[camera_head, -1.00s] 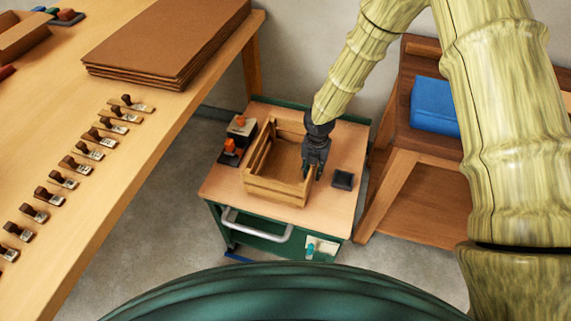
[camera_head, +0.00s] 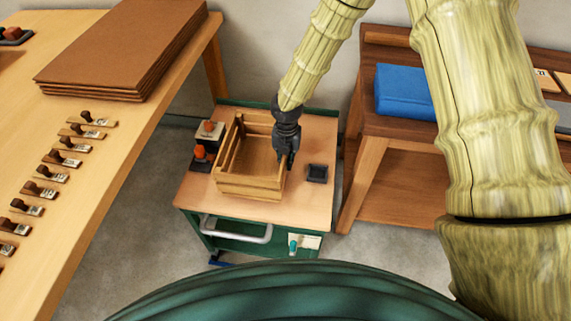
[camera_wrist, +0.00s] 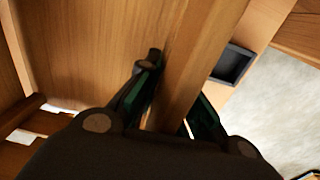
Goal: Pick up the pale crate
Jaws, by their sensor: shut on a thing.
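The pale crate (camera_head: 249,187) is a slatted wooden box with an open top, on the light wooden top of a small green cart (camera_head: 305,211). My gripper (camera_head: 284,160) points down at the crate's right wall. In the wrist view, the fingers of my gripper (camera_wrist: 172,110) stand on either side of that wall, the crate's rim (camera_wrist: 200,60), and are shut on it. The crate looks level. I cannot tell whether its underside touches the cart top.
A small dark tray (camera_head: 317,173) lies just right of the crate. Two orange-topped stamps (camera_head: 203,147) stand close at its left. A long table (camera_head: 120,130) with brown boards and several stamps is at left. A wooden bench (camera_head: 385,150) with a blue cushion (camera_head: 403,92) is at right.

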